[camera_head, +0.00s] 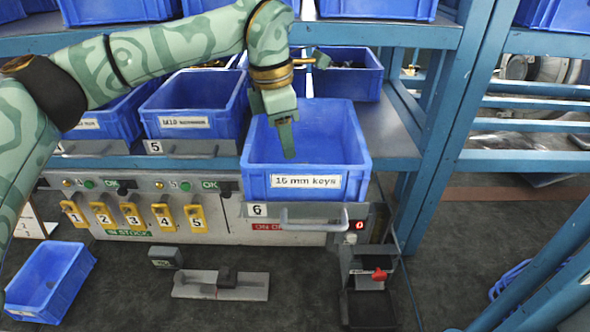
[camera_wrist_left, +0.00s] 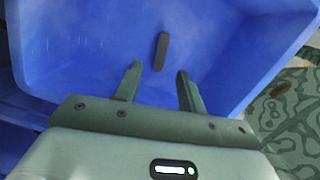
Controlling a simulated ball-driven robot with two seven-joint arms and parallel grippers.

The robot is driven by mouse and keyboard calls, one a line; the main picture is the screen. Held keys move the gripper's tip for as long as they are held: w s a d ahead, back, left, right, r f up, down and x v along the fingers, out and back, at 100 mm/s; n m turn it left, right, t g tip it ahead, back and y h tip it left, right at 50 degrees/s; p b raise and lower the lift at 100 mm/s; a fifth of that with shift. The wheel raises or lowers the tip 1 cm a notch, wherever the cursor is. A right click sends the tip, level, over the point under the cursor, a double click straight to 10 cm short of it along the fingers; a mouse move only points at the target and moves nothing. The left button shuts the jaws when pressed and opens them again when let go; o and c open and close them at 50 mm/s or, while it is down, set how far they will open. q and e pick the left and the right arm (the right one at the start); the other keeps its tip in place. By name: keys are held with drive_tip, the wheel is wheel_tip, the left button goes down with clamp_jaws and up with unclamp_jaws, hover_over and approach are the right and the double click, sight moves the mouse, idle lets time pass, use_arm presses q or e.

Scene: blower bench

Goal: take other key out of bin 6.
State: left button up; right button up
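Bin 6 (camera_head: 340,140) is a blue bin labelled "15 mm keys" on the shelf. Its blue inside fills much of the left wrist view (camera_wrist_left: 75,60). One key (camera_wrist_left: 161,52), a short dark grey bar, lies on the bin floor in that view. In the head view the key cannot be made out. My left gripper (camera_head: 288,150) reaches down into the bin from above. In the left wrist view its two fingers (camera_wrist_left: 158,85) are apart with nothing between them, and the key lies just beyond the tips. My right gripper is in neither view.
Bin 5 (camera_head: 195,104) stands left of bin 6, and another blue bin (camera_head: 350,78) is behind it. Yellow numbered tags (camera_head: 133,215) hang below the shelf. A red display (camera_head: 359,225) reads 0. A small blue bin (camera_head: 50,280) sits lower left. The blue shelf post (camera_head: 440,130) rises at right.

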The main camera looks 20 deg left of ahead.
use_arm(q)
drive_tip(key=f, duration=0.3)
drive_tip(key=d+f, duration=0.1)
drive_tip(key=f, duration=0.1)
drive_tip(key=shift+w+d+f+b, duration=0.1)
drive_tip(key=shift+w+f+b, duration=0.05)
drive_tip(key=shift+w+b, duration=0.15)
drive_tip(key=shift+c, duration=0.3)
clamp_jaws()
